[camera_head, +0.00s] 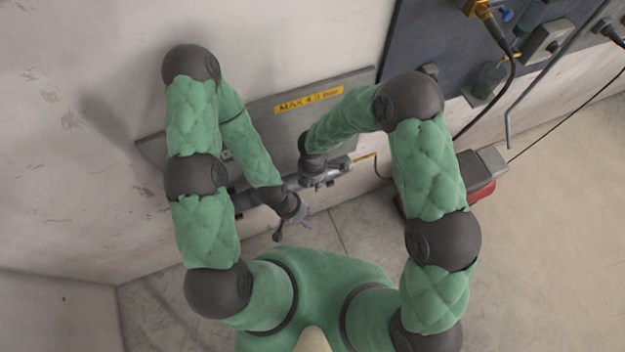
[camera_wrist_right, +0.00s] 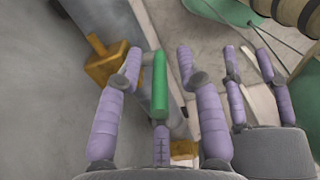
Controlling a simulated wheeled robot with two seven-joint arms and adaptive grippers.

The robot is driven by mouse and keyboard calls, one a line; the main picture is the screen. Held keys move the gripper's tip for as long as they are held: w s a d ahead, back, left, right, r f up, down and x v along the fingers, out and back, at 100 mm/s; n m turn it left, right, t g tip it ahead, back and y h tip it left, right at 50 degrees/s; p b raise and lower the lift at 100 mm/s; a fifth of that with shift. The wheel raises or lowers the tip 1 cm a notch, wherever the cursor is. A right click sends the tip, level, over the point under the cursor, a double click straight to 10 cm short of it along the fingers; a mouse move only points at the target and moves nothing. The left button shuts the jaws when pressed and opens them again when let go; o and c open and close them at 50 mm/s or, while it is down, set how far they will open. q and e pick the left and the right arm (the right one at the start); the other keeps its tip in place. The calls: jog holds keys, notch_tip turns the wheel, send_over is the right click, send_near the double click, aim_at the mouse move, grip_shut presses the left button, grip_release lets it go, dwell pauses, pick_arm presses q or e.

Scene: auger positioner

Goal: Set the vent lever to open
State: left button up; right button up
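A green lever handle (camera_wrist_right: 160,86) stands between the two lilac fingers of my right gripper (camera_wrist_right: 160,58) in the right wrist view. It lies close to the left finger, with a gap to the right finger; I cannot tell whether it touches the left one. A brass fitting (camera_wrist_right: 185,149) shows below it. In the head view my right gripper (camera_head: 322,181) is at the grey pipe (camera_head: 291,184), and the lever is too small to make out there. My left gripper (camera_head: 292,222) is lower, in front of the pipe. Its fingers look spread and empty in the wrist view (camera_wrist_right: 248,62).
A brass block (camera_wrist_right: 107,63) is left of the lever. A grey plate (camera_head: 262,120) with a yellow "MAX 4.0 bar" label (camera_head: 309,100) stands behind the arms. A dark panel (camera_head: 425,45) and a grey-and-red pedal (camera_head: 482,178) are at the right. Floor is clear farther right.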

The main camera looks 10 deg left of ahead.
grip_shut()
jog(key=h+b, duration=0.1)
jog(key=b, duration=0.1)
jog(key=t+h+b, duration=0.1)
jog(key=b, duration=0.2)
jog(key=shift+s+a+f+t, duration=0.1)
jog(key=shift+s+a+t, duration=0.2)
jog(key=shift+a, duration=0.1)
